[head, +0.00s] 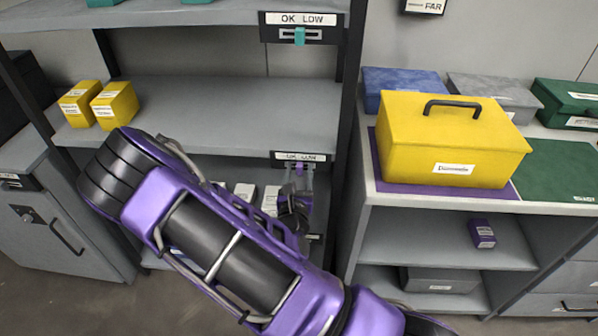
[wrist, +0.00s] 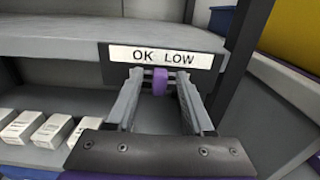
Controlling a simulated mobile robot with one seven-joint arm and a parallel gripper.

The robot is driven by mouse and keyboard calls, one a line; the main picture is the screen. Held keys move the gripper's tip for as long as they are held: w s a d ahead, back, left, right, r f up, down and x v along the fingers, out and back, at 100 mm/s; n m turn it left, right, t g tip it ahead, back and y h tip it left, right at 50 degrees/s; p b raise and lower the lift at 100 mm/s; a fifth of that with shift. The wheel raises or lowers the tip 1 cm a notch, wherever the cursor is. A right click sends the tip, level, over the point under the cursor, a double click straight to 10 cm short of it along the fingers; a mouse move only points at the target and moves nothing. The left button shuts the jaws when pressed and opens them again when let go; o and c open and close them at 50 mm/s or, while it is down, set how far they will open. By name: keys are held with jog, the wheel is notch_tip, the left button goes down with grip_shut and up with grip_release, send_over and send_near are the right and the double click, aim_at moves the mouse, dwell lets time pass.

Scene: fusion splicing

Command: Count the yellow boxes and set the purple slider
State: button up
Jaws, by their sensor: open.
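Two small yellow boxes, one (head: 76,103) at the left and one (head: 115,105) beside it, stand on the left part of the middle shelf (head: 220,105). The purple slider (wrist: 160,82) sits in the plate under the "OK LOW" label (wrist: 160,56), about midway between the two words. It also shows small in the head view (head: 299,166). My gripper (wrist: 160,75) is open, with one finger on each side of the slider and a gap to each side. Whether the fingertips touch the plate cannot be told.
A teal slider (head: 299,36) sits under another "OK LOW" label on the shelf above. White boxes (wrist: 52,131) stand on the lower shelf at left. A large yellow case (head: 455,150) lies on the right-hand cabinet. A dark shelf post (wrist: 243,60) rises close to the right of my gripper.

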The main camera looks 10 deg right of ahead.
grip_shut()
dwell(1.4)
